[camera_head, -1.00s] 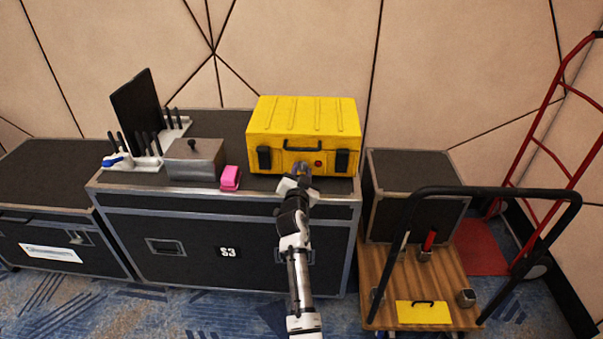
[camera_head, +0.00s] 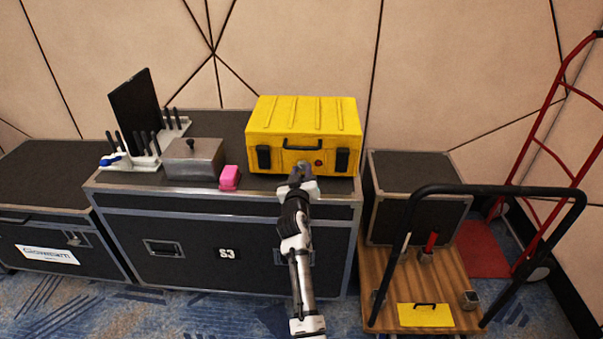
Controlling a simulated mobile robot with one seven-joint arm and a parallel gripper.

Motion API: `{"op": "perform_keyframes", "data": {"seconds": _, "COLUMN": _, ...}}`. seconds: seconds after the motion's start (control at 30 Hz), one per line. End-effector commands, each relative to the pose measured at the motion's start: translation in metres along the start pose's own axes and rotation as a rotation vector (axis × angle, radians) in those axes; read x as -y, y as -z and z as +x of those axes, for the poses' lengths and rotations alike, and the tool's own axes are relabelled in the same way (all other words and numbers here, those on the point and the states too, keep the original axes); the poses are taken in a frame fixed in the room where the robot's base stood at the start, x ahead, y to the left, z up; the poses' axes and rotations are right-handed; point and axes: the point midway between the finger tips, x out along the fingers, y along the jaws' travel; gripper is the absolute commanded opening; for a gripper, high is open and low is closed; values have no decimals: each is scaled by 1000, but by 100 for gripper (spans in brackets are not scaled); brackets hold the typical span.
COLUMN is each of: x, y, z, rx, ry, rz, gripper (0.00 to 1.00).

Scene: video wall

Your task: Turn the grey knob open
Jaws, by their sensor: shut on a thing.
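A yellow case (camera_head: 303,117) with a black handle and two black latches stands on the large black flight case. The grey knob (camera_head: 303,164) is on the front of the yellow case, below the handle and left of a small red button (camera_head: 319,163). It is mostly hidden behind my gripper. My gripper (camera_head: 301,171) reaches up from below to the front of the yellow case and is shut on the grey knob. Its fingertips are small in this view, and the knob's angle cannot be made out.
A pink block (camera_head: 230,178), a grey metal box (camera_head: 193,159) and a white rack with black antennas (camera_head: 146,158) stand left of the yellow case. The flight case's (camera_head: 205,235) front edge lies under my arm. A wooden cart (camera_head: 450,268) with a black handle stands at right.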

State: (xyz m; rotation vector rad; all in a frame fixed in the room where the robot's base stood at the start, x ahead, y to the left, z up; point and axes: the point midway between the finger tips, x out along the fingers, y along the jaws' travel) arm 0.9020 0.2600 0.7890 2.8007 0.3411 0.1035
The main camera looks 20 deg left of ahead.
Motion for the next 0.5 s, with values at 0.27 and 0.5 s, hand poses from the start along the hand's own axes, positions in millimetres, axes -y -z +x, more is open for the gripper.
{"op": "perform_keyframes", "data": {"seconds": 0.27, "x": -1, "y": 0, "z": 0, "rx": -9, "ry": 6, "rz": -264, "gripper": 7}}
{"op": "perform_keyframes", "data": {"seconds": 0.5, "x": -1, "y": 0, "z": 0, "rx": -18, "ry": 10, "rz": -480, "gripper": 7}}
